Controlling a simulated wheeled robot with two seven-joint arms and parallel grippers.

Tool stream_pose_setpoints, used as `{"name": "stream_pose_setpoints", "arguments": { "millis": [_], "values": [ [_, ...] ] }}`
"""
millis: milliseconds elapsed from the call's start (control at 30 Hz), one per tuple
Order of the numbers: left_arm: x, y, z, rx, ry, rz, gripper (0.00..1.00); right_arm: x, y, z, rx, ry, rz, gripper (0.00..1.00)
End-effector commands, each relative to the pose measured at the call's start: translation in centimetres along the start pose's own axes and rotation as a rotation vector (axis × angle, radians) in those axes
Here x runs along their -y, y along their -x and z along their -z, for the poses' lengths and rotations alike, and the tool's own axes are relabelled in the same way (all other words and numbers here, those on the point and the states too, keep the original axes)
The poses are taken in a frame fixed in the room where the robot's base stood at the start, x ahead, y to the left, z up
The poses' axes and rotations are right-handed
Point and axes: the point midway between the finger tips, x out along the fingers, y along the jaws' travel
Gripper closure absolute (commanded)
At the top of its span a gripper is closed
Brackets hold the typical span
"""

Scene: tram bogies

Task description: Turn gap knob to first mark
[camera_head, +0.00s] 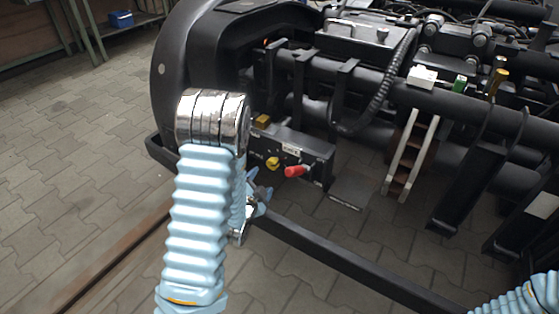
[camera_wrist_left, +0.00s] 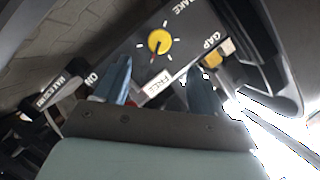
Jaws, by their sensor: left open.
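The yellow gap knob (camera_head: 273,163) is on the front of a dark control box (camera_head: 305,148) below the bogie frame. In the left wrist view the round yellow knob (camera_wrist_left: 160,41) sits on a black panel with white tick marks around it. A small reddish mark shows at its lower-left edge; the exact pointer setting is hard to tell. My left gripper (camera_head: 258,197) is just below and left of the knob. In the left wrist view its blue fingers (camera_wrist_left: 162,82) are apart and empty, with the knob ahead of them, untouched. My right gripper is out of view.
A yellow piece (camera_wrist_left: 212,54) is near the GAP label, and a FREE label (camera_wrist_left: 158,85) shows between the fingers. A black rail (camera_head: 330,258) runs below the box.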

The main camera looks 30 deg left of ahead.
Motion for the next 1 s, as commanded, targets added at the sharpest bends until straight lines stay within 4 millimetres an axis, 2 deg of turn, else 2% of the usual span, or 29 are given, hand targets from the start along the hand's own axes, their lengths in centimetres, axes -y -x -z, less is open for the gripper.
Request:
{"name": "stream_pose_setpoints", "arguments": {
  "millis": [300, 500, 700, 967, 1000],
  "values": [
    [-0.2, -7.3, -0.1, -0.002, 0.001, 0.000, 0.31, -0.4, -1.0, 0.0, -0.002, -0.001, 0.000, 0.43],
    [-0.2, -10.7, -0.1, 0.000, 0.002, -0.001, 0.31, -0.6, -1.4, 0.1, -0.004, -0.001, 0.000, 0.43],
    [-0.1, -12.1, 0.0, 0.001, 0.003, -0.002, 0.31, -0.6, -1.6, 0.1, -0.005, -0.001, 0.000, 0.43],
    [-0.1, -12.2, 0.0, 0.001, 0.003, -0.002, 0.31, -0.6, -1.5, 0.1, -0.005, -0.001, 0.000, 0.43],
    [-0.1, -12.2, 0.0, 0.001, 0.003, -0.002, 0.37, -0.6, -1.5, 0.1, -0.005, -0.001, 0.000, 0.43]
  ]
}}
